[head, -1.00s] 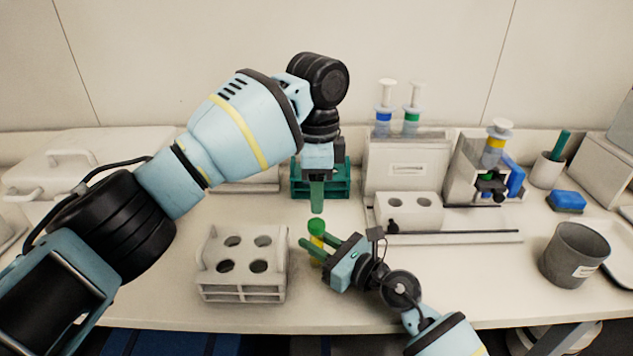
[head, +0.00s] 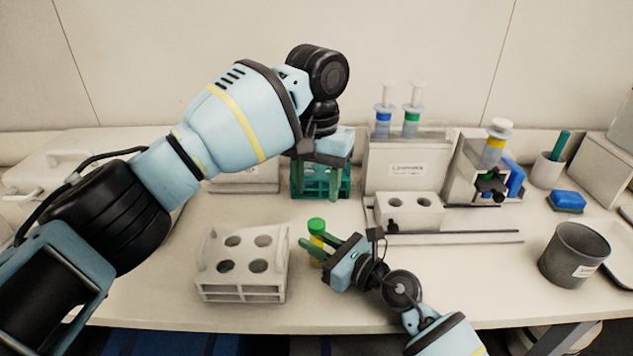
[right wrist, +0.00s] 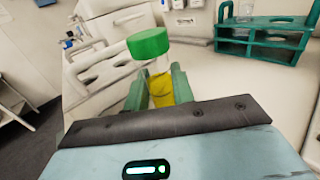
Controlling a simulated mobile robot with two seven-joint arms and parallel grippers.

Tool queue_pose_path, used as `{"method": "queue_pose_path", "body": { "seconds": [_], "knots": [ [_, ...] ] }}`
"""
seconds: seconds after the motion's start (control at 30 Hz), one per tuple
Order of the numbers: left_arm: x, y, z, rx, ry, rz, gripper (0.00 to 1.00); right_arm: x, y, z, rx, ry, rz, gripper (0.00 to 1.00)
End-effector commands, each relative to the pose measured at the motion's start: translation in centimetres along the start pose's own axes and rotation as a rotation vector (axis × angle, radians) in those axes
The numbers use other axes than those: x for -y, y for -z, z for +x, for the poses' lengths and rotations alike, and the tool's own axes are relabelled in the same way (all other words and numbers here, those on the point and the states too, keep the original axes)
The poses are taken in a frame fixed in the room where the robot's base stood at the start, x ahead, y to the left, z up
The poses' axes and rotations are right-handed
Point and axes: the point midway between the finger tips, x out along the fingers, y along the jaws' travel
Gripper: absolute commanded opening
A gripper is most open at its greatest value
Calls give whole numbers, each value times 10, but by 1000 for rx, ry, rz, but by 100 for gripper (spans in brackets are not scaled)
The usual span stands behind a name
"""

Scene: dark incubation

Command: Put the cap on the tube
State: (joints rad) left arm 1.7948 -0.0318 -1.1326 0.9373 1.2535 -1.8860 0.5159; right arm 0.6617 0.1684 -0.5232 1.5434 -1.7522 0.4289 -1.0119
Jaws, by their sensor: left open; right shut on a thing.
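The tube (right wrist: 161,88), with yellow liquid in it, is upright between the fingers of my right gripper (head: 318,246), which is shut on it. It also shows in the head view (head: 316,241), partly hidden by the fingers. The green cap (head: 316,225) sits on top of the tube; in the right wrist view the cap (right wrist: 148,44) looks level on the tube's mouth. Whether it is screwed tight I cannot tell. My left gripper (head: 318,190) is open and empty, above and behind the capped tube, in front of the green rack.
A white rack with round holes (head: 241,290) stands left of the tube. A green rack (head: 322,172) is behind. A white block with two holes (head: 408,212) and a grey cup (head: 574,254) stand to the right. The bench front is clear.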

Motion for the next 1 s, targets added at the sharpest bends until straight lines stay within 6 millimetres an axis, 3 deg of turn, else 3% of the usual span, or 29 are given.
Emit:
{"method": "queue_pose_path", "body": {
  "seconds": [0.37,0.8,1.0],
  "knots": [
    [0,0,5,1,0,1,48,0,0,0,0,0,0,0],
    [0,0,62,3,-1,2,48,0,0,0,0,0,0,0],
    [0,0,77,1,0,2,48,0,0,0,0,0,0,0]
  ]
}}
